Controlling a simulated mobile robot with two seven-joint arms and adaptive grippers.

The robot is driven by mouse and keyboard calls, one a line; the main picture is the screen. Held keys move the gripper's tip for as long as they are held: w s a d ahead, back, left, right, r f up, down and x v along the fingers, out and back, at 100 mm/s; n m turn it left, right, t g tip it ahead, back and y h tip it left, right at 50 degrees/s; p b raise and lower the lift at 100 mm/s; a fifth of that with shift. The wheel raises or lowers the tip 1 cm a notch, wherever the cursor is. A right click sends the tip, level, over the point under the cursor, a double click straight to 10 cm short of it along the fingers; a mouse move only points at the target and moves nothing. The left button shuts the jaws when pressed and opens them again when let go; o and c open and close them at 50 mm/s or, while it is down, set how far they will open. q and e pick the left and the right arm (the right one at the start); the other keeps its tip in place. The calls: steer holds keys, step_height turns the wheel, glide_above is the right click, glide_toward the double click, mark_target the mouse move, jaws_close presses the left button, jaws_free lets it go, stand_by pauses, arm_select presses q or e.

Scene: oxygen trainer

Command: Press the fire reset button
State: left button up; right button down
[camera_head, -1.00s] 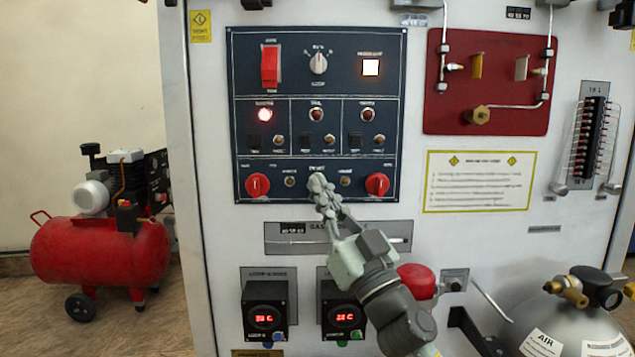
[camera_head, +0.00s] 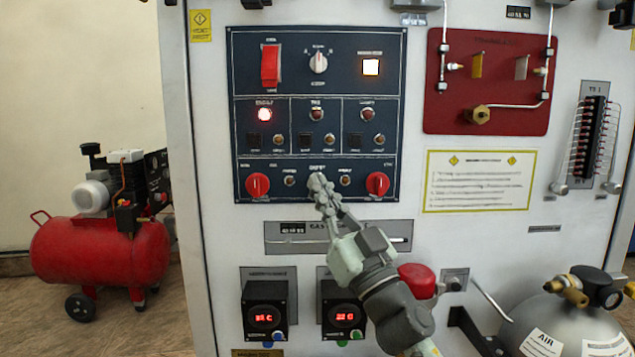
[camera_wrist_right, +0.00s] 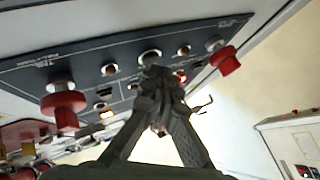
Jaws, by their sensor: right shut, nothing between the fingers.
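The dark blue control panel (camera_head: 385,85) fills the upper middle of the head view. It carries several small round buttons, and its labels are too blurred to tell which is the fire reset button. The middle section has small buttons such as the centre one (camera_head: 330,139). My right gripper (camera_head: 320,183) is shut and empty, with its fingertips in front of the panel's bottom row, between two small round buttons (camera_head: 290,181) (camera_head: 345,181). In the right wrist view the fingertips (camera_wrist_right: 160,78) overlap the panel near a round button (camera_wrist_right: 150,57); contact cannot be told. My left gripper is not in view.
Two red knobs (camera_head: 257,184) (camera_head: 377,184) flank the bottom row. A red switch (camera_head: 270,65) and a lit red lamp (camera_head: 264,114) are above. A grey gauge strip (camera_head: 285,238) and two digital controllers (camera_head: 265,311) (camera_head: 343,312) lie below. A red compressor (camera_head: 100,250) stands left.

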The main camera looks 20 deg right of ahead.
steer(key=shift+w+d, duration=0.15)
steer(key=shift+w, duration=0.25)
stand_by(0.7)
steer(key=shift+s, duration=0.1)
steer(key=shift+s+a, duration=0.25)
steer(key=shift+s, duration=0.4)
steer(key=shift+s+a+p, duration=0.15)
steer(key=shift+s+a, duration=0.1)
steer(key=shift+s, duration=0.55)
steer(key=shift+s+a+p, duration=0.15)
steer(key=shift+s+a, duration=0.05)
steer(key=shift+s, duration=0.65)
steer(key=shift+s+a+p, duration=0.15)
steer(key=shift+s+a, duration=0.1)
steer(key=shift+s, duration=0.55)
